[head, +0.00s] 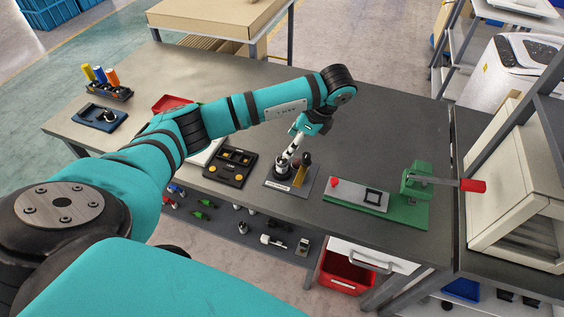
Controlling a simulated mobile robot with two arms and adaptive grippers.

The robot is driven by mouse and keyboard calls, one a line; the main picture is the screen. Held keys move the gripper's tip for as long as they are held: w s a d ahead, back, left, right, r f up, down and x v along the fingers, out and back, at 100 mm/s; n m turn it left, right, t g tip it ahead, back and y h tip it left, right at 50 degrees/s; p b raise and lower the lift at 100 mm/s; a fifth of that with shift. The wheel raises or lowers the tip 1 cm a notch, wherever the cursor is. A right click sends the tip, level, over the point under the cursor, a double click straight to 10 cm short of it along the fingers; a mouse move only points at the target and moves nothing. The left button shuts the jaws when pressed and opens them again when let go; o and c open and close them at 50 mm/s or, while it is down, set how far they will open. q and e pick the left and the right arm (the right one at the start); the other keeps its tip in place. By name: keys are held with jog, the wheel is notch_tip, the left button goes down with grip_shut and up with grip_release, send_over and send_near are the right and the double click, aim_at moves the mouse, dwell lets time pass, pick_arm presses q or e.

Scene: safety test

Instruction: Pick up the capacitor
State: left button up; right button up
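My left arm reaches across the grey workbench from the left, and its gripper (289,158) points down over a small dark labelled mat (299,187). A short dark round part (282,171) stands on this mat directly under the fingertips; it may be the capacitor, but I cannot be sure. The fingers partly hide it, and I cannot tell whether they touch it or are closed. An upright brown and dark piece (303,160) stands just right of the fingers. My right gripper is not in view.
A black tray with yellow parts (230,167) lies left of the mat. A green press with a red handle (416,183) stands to the right. Colored cylinders in a rack (108,91) are at the far left. Behind my arm, the bench (385,115) is clear.

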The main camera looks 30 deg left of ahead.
aim_at(282, 157)
pick_arm(q)
jog(key=b+x, duration=0.1)
jog(key=x, duration=0.4)
jog(key=shift+d, duration=0.1)
jog(key=shift+w+p+x, duration=0.1)
jog(key=shift+p+x, duration=0.2)
jog(key=shift+x, duration=0.85)
jog(key=shift+w+p+x, duration=0.15)
jog(key=shift+p+x, duration=0.15)
jog(key=shift+x, duration=0.85)
grip_shut()
